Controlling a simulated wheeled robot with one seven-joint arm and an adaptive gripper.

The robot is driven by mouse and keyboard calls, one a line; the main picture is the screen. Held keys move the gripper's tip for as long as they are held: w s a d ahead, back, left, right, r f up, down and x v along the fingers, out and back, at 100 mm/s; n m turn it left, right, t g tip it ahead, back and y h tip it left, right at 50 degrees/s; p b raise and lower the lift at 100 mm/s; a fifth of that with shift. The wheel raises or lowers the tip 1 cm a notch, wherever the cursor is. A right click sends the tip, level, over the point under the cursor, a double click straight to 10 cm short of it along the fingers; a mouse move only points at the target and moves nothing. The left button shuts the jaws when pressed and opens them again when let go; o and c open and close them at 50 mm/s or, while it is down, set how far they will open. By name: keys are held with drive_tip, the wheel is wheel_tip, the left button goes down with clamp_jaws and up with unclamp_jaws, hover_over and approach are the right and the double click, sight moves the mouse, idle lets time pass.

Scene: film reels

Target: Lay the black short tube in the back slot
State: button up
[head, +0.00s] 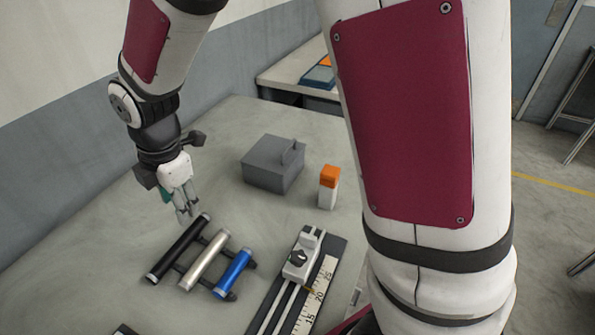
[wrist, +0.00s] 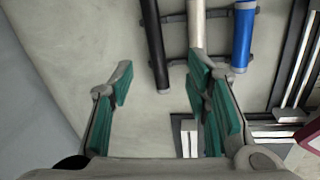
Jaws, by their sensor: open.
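The black tube (head: 178,248) with silver ends lies at the left of a dark rack (head: 209,240), beside a silver tube (head: 204,260) and a blue tube (head: 233,273). My gripper (head: 183,215) is open and points down near the black tube's far end. The black tube (wrist: 155,45) and silver tube (wrist: 196,25) show ahead of the fingers, and the right finger overlaps the silver tube's end. I cannot tell which place is the back slot.
A rail fixture (head: 299,263) with a ruler scale lies right of the tubes. A dark object (head: 125,329) is cut off at the bottom edge. The table (head: 80,265) is clear at left.

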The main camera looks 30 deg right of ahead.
drive_tip(key=s+d+r+m+t, duration=0.1)
drive_tip(key=s+d+r+m, duration=0.6)
drive_tip(key=s+m, duration=0.3)
drive_tip(key=s+d+r+m+t, duration=0.2)
drive_tip(key=s+d+r+m, duration=0.6)
drive_tip(key=m, duration=0.5)
drive_tip(key=s+d, duration=0.2)
drive_tip(key=shift+s+r+h, duration=0.25)
drive_tip(key=shift+s+h, duration=0.15)
